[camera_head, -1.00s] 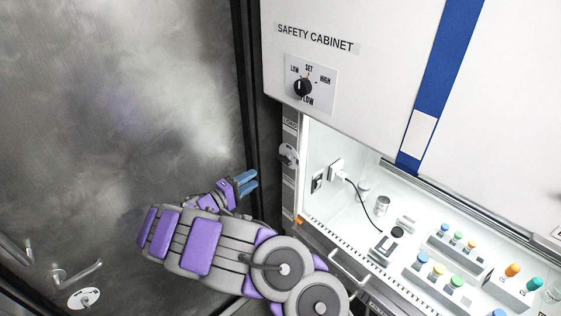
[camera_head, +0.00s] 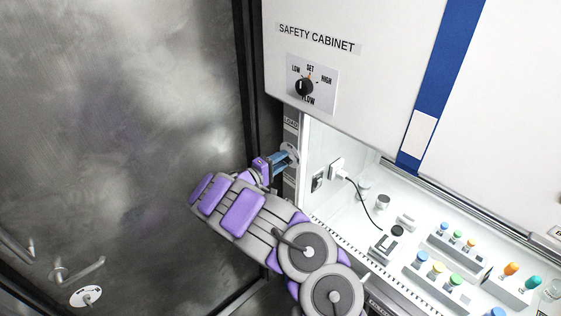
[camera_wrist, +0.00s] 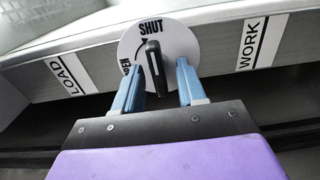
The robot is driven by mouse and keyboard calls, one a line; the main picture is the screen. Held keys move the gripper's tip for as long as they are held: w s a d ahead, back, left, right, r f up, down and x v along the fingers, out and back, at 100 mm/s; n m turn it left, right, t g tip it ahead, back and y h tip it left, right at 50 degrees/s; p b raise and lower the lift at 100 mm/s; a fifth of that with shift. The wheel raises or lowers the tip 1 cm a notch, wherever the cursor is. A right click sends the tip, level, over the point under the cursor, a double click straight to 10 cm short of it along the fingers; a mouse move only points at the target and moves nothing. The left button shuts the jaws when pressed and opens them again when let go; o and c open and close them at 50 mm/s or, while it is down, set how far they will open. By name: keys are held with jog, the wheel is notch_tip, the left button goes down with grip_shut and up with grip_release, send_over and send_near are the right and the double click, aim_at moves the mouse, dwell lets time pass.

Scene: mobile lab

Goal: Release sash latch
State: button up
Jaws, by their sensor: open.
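The sash latch is a black lever (camera_wrist: 154,66) on a round white dial (camera_wrist: 178,42) marked SHUT, with a second, partly hidden word at its left. In the head view the dial (camera_head: 290,152) sits on the cabinet's left post, partly covered by my fingers. My gripper (camera_wrist: 160,88) is open, its two blue fingers either side of the lever's lower end in the wrist view. I cannot tell whether either finger touches it. In the head view my gripper (camera_head: 281,163) reaches the post from the left.
The safety cabinet's white sash (camera_head: 385,60) is above a lit opening with several coloured-cap vials and a black cable (camera_head: 366,205). A flow knob (camera_head: 304,87) is above the latch. LOAD (camera_wrist: 66,75) and WORK (camera_wrist: 263,42) labels flank the dial. A metal door (camera_head: 120,90) stands left.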

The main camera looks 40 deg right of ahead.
jog(key=shift+a, duration=0.15)
grip_shut()
jog(key=shift+f+n+b, duration=0.15)
jog(key=shift+n+b, duration=0.15)
jog(key=shift+b, duration=0.1)
jog(key=shift+n, duration=8.7)
